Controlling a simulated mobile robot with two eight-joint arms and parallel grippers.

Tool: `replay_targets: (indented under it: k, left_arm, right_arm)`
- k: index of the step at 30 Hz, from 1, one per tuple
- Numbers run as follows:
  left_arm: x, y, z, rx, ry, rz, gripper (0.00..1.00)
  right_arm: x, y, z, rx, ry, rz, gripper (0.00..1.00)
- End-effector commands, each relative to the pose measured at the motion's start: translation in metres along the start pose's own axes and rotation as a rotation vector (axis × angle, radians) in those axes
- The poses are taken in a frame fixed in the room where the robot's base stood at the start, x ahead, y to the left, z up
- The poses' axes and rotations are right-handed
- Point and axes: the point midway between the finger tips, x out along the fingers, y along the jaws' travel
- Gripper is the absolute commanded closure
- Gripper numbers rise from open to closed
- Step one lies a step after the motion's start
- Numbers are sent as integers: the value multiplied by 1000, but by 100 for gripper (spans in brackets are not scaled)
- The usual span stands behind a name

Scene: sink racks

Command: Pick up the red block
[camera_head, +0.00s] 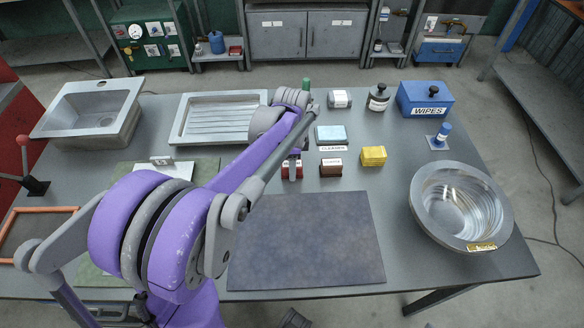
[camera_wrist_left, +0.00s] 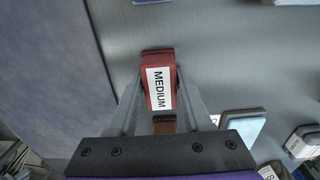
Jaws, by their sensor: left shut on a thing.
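The red block (camera_wrist_left: 147,62) has a white label reading MEDIUM and sits between the fingers of my left gripper (camera_wrist_left: 158,90) in the left wrist view. The gripper is shut on it. In the head view my purple left arm reaches across the table, and its gripper (camera_head: 293,158) points down over the middle. The red block (camera_head: 291,173) shows only in part there, under the gripper. I cannot tell whether it touches the table. My right gripper is not in view.
A dark mat (camera_head: 305,245) lies in front, clear. A round metal basin (camera_head: 426,208) stands right. A ribbed tray (camera_head: 193,133) lies behind left.

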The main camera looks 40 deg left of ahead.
Motion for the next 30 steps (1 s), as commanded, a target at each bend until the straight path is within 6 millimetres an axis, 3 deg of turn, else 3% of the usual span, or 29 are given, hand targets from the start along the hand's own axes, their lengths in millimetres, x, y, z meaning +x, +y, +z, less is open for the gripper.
replay_targets:
  k: [11,14,24,30]
  left_arm:
    - [-3,0,0,0,0,0,100]
    - [-15,0,0,0,0,0,100]
    - [-81,0,0,-1,0,0,100]
    - [-99,0,0,0,0,0,100]
  right_arm:
    - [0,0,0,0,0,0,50]
    - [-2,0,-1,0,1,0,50]
    - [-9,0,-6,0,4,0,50]
    - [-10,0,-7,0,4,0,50]
